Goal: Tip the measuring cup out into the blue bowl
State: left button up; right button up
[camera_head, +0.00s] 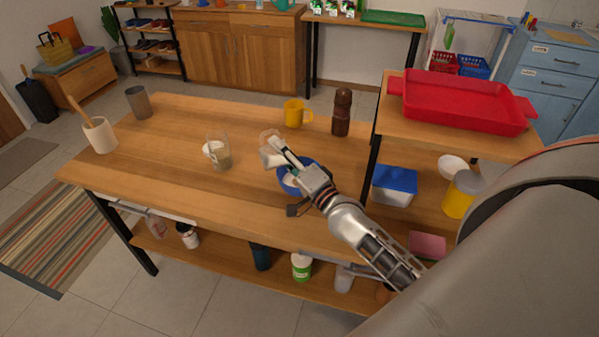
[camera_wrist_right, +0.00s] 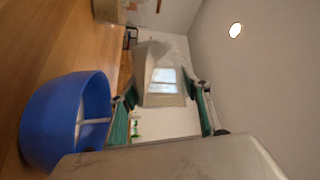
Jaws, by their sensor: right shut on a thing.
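The measuring cup (camera_head: 268,152) is clear with whitish contents or a whitish wall. It also shows between my fingers in the right wrist view (camera_wrist_right: 165,78). My right gripper (camera_head: 284,152) is shut on it and holds it over the far left side of the blue bowl. The blue bowl (camera_head: 286,186) stands on the table, partly hidden by my gripper. In the right wrist view the bowl (camera_wrist_right: 45,120) is at the left, apart from the cup, with something pale inside it. I cannot tell how far the cup is tilted. My left gripper is not in view.
A glass container (camera_head: 222,160) stands left of the bowl. A yellow mug (camera_head: 293,113) and a brown pepper mill (camera_head: 341,112) stand behind. A grey cup (camera_head: 139,103) and a utensil pot (camera_head: 100,136) are at the left. A red tray (camera_head: 460,103) lies on the raised shelf at right.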

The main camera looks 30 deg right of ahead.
jog(key=shift+s+d+r+m+t+b, duration=0.15)
jog(key=shift+d+m+t+b, duration=0.15)
jog(key=shift+d+m+b, duration=0.15)
dwell(0.4)
jog(key=shift+s+d+r+m+t+h+b, duration=0.1)
jog(key=shift+d+m+t+h+b, duration=0.15)
jog(key=shift+m, duration=0.3)
jog(key=shift+r+m+t+h+b, duration=0.1)
jog(key=shift+m+t+b, duration=0.05)
jog(key=shift+m+b, duration=0.3)
dwell(0.3)
jog(key=shift+d+r+m, duration=0.1)
jog(key=shift+r+m, duration=0.2)
jog(key=shift+m, duration=0.15)
